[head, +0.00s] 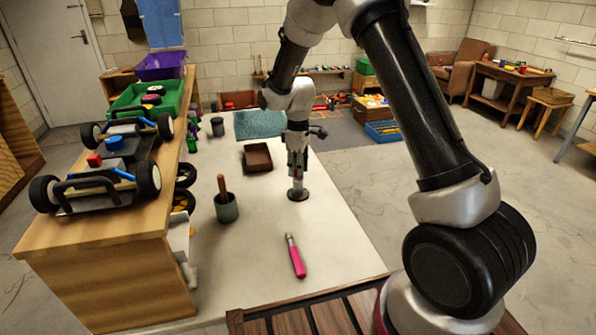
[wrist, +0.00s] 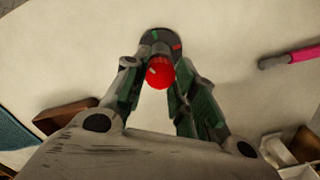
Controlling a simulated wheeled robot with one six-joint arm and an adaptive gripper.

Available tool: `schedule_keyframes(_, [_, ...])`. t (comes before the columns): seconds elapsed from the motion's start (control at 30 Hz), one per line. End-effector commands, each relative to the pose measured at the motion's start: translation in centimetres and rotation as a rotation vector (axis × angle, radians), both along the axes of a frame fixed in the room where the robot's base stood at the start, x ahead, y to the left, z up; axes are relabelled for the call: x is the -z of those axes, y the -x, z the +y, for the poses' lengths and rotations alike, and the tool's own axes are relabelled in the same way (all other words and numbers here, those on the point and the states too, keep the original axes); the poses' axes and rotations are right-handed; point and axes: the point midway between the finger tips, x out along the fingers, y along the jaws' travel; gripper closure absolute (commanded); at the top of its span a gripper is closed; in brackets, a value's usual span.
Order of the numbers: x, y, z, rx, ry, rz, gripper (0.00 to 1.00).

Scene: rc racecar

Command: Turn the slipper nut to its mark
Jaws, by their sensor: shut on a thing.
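The slipper nut (wrist: 161,74) is a round red knob with a small pale line on its left part. It stands above a dark round base (wrist: 149,43) that carries a green mark and a red mark on its rim. My gripper (wrist: 159,75) points down and is shut on the slipper nut, one finger on each side. In the head view my gripper (head: 297,178) is over the same dark base (head: 298,196) on the pale table (head: 335,235). The nut is hidden by the fingers there. I cannot tell how the pale line lies against the marks.
A pink-handled tool (head: 296,259) lies on the table in front of the base. A grey cup (head: 227,210) with a wooden handle in it and a brown tray (head: 257,157) stand to the left. An RC car chassis (head: 110,165) sits on the wooden cabinet at left.

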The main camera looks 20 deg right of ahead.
Motion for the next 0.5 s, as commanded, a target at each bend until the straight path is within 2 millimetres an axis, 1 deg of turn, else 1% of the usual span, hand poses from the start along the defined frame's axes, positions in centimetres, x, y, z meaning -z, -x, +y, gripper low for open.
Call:
schedule_keyframes(0.23, [0.12, 0.11, -0.02, 0.26, 0.001, 0.003, 0.97])
schedule_keyframes(0.3, [0.12, 0.11, -0.02, 0.285, 0.001, 0.003, 0.97])
schedule_keyframes(0.5, [0.13, 0.11, -0.02, 0.286, 0.001, 0.003, 0.97])
